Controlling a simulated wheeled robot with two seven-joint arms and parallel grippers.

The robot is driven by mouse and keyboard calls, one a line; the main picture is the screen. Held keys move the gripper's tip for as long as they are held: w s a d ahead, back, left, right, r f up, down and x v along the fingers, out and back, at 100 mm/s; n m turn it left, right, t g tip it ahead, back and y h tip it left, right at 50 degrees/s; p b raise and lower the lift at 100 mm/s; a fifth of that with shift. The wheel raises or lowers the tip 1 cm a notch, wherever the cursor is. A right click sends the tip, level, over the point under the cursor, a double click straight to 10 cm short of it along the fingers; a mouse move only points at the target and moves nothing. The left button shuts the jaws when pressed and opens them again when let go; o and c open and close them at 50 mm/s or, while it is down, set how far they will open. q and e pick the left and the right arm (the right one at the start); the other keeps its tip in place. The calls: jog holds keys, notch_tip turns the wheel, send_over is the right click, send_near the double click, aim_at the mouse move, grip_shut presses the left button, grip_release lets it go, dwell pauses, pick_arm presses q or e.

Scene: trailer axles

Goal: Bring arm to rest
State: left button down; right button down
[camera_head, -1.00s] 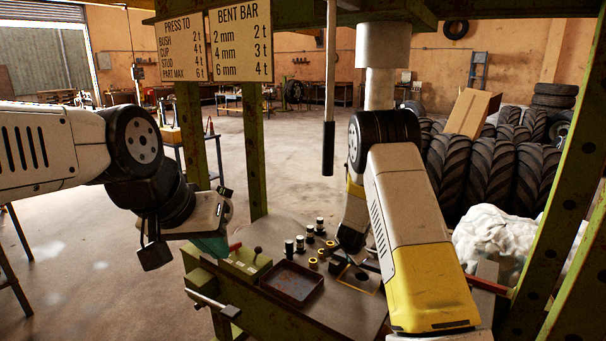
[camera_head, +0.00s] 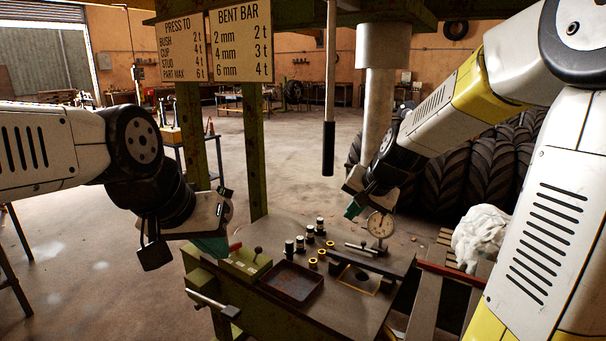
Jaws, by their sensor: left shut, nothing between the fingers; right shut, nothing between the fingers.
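My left arm comes in from the left, and its gripper (camera_head: 212,246) points down beside the press bench's left edge, close to the green control box (camera_head: 246,263). Its green fingers are shut and hold nothing. My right arm comes in from the upper right. Its gripper (camera_head: 353,210) is raised above the back of the press bench (camera_head: 345,308), with green fingertips shut and empty. A dial gauge (camera_head: 380,225) stands on the bench just below and right of the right gripper; in this view they are close, and I cannot tell the exact gap.
The press ram (camera_head: 378,100) and a hanging rod (camera_head: 329,120) are above. Tyres (camera_head: 490,170) and a white bundle (camera_head: 480,235) lie to the right.

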jog(key=s+d+r+n, duration=0.1)
jog(key=s+r+n, duration=0.1)
jog(key=s, duration=0.9)
jog(key=s+d+r+n, duration=0.1)
jog(key=s+r+n, duration=0.2)
jog(key=s, duration=0.8)
jog(key=shift+d+g+h, duration=0.15)
jog(key=shift+g+h, duration=0.15)
jog(key=shift+h, duration=0.1)
